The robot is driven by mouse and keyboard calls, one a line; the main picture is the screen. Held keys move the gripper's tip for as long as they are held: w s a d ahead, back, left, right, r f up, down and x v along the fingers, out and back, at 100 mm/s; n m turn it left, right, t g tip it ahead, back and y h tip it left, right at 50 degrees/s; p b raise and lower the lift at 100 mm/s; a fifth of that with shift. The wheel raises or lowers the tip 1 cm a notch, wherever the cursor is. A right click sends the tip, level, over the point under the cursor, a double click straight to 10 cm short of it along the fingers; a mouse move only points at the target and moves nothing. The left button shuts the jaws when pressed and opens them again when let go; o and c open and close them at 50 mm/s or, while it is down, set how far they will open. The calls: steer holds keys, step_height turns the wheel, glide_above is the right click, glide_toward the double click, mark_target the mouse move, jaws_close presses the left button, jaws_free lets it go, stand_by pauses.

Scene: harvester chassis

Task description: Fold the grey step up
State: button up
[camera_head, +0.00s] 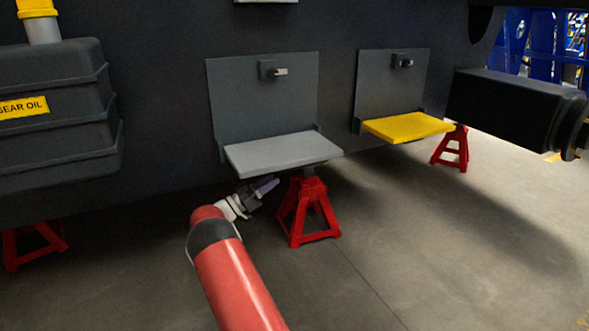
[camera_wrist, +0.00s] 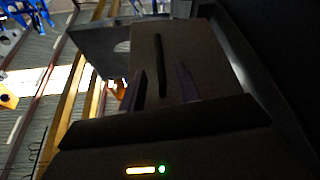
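The grey step (camera_head: 283,152) is folded down and sticks out flat from its grey back plate (camera_head: 262,95) on the dark chassis side. A small latch (camera_head: 274,72) sits on the upper part of the back plate. My gripper (camera_head: 265,186) is below the step's front left part, with its fingers pointing up and to the right.
A yellow step (camera_head: 408,127), also folded down, is to the right. A red jack stand (camera_head: 308,212) stands on the floor just right of my gripper, under the grey step. A gear oil tank (camera_head: 55,125) is at left. The floor in front is clear.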

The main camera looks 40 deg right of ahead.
mark_target(282, 157)
steer(key=x, duration=0.7)
steer(key=shift+c, duration=0.2)
jaws_close()
